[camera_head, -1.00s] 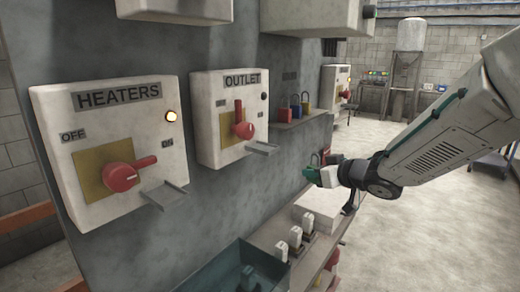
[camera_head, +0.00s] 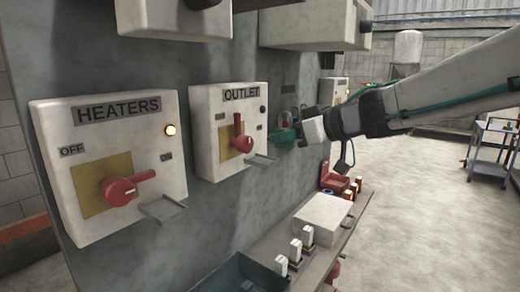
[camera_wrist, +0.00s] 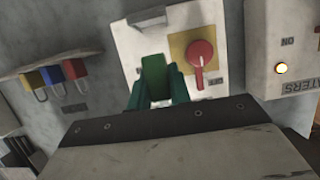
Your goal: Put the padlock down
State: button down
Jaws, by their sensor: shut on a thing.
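A green padlock (camera_wrist: 154,76) is between the teal fingers of my gripper (camera_wrist: 157,88) in the wrist view. The gripper is shut on it. In the head view, my gripper (camera_head: 287,137) is at the grey panel, just right of the OUTLET box (camera_head: 228,160); the padlock's outline there is hard to tell from the teal fingers. Yellow, blue and red padlocks (camera_wrist: 53,74) sit on a small shelf (camera_wrist: 25,72) at the left of the wrist view. In the head view the arm and gripper largely hide that shelf.
The OUTLET box has a red switch (camera_head: 241,140) and a small metal bracket (camera_head: 263,160). The HEATERS box (camera_head: 110,160) stands left of it. Below are a white box (camera_head: 322,218), a red holder (camera_head: 335,178) and a teal bin (camera_head: 235,277).

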send_over(263, 162)
jog(key=shift+f, duration=0.25)
jog(key=shift+w+a+f, duration=0.1)
jog(key=shift+a+f, duration=0.05)
jog(key=shift+f, duration=0.75)
jog(key=shift+w+a+f, duration=0.1)
jog(key=shift+f, duration=0.8)
jog(key=shift+f, duration=0.15)
jog(key=shift+f, duration=0.1)
jog(key=c, duration=1.3)
grip_release()
jog(key=shift+s+d+r, duration=0.1)
jog(key=shift+d+r, duration=0.1)
jog(key=shift+r, duration=0.15)
jog(key=v, duration=1.1)
jog(key=shift+s+d, duration=0.15)
jog(key=shift+d, duration=0.1)
